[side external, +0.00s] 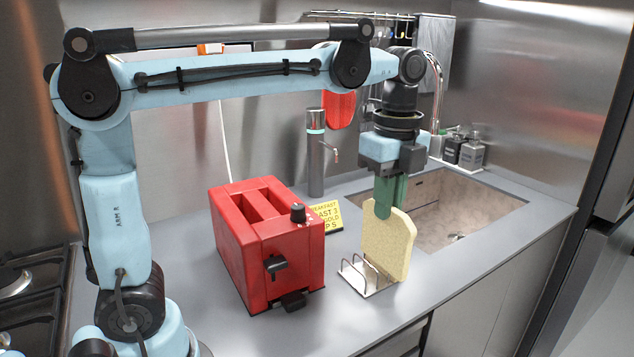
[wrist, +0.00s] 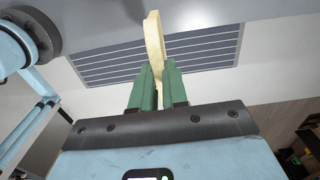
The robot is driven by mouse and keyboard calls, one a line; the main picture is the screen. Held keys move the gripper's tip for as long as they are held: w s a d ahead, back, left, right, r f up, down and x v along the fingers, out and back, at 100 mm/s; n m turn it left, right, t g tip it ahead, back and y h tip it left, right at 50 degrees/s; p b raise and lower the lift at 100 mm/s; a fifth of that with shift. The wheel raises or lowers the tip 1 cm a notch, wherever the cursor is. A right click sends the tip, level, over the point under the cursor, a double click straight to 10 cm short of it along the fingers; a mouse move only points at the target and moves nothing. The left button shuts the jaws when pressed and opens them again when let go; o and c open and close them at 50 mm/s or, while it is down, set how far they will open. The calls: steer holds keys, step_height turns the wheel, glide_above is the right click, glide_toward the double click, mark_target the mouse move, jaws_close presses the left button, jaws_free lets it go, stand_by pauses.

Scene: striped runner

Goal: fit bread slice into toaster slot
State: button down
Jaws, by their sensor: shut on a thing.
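A pale yellow bread slice (side external: 387,243) stands upright in a small metal rack (side external: 366,279) on the counter, right of the toaster. My gripper (side external: 387,203) comes down from above and its green fingers are shut on the slice's upper edge. In the wrist view the slice (wrist: 154,40) shows between the fingertips of my gripper (wrist: 158,72). The red toaster (side external: 270,242) stands left of the rack, its two slots facing up and looking empty. It has a black knob on top and a black lever on its front. Whether the slice touches the rack's base is unclear.
A sink (side external: 455,208) lies behind and right of the slice. A yellow card (side external: 328,216) stands behind the toaster, near a metal dispenser (side external: 315,155). Soap bottles (side external: 471,152) stand by the sink. A stove (side external: 30,295) is at far left. Counter in front of the rack is clear.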

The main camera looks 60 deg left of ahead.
step_height(320, 180, up, 10)
steer(key=f, duration=0.1)
steer(key=s+a, duration=0.7)
steer(key=a, duration=0.6)
steer(key=s+a, duration=0.7)
steer(key=a, duration=0.6)
step_height(320, 180, down, 15)
steer(key=shift+a+r, duration=0.15)
steer(key=shift+a, duration=0.1)
steer(key=shift+s, duration=0.1)
steer(key=c, duration=1.1)
jaws_free()
steer(key=shift+c, duration=0.2)
